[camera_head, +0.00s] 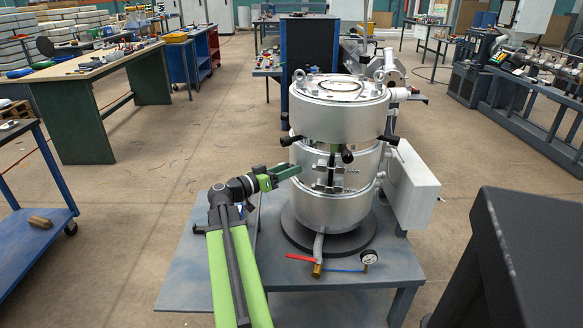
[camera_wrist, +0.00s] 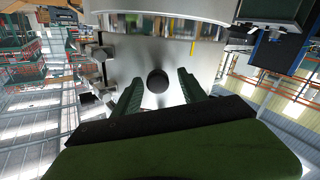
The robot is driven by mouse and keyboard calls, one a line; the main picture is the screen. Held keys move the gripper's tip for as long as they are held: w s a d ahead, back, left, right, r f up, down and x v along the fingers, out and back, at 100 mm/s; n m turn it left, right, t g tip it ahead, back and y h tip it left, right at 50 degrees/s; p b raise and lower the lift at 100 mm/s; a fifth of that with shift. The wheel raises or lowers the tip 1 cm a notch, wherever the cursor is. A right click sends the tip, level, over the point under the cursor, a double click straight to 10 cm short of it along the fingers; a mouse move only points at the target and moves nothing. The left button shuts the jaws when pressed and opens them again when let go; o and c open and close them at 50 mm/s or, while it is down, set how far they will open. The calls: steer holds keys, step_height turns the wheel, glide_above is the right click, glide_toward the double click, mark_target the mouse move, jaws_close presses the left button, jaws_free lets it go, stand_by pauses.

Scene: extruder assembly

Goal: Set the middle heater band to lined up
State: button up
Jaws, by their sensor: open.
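A silver vessel of stacked metal bands stands upright on a blue-grey table. I take the middle heater band (camera_head: 308,160) to be the ring below the wide top band (camera_head: 340,118) and above the lower band (camera_head: 325,208). Metal clamp blocks (camera_head: 330,172) sit at its front. Several dark knobs stick out near the top band's lower edge. My gripper (camera_head: 292,171) is at the left of the middle band. In the wrist view my gripper (camera_wrist: 160,79) is open, with a round black knob (camera_wrist: 158,81) on the metal between and beyond its fingertips. Contact cannot be told.
The blue-grey table (camera_head: 185,272) carries the vessel on a dark round base (camera_head: 292,232). A red-handled valve (camera_head: 303,259) and a gauge (camera_head: 369,257) are at its front. A white box (camera_head: 413,183) is right of the vessel. Open floor lies left.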

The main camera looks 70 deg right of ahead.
steer(key=shift+s+d, duration=0.3)
steer(key=shift+d, duration=0.15)
steer(key=shift+c, duration=0.4)
jaws_close()
steer(key=shift+w, duration=0.1)
stand_by(0.6)
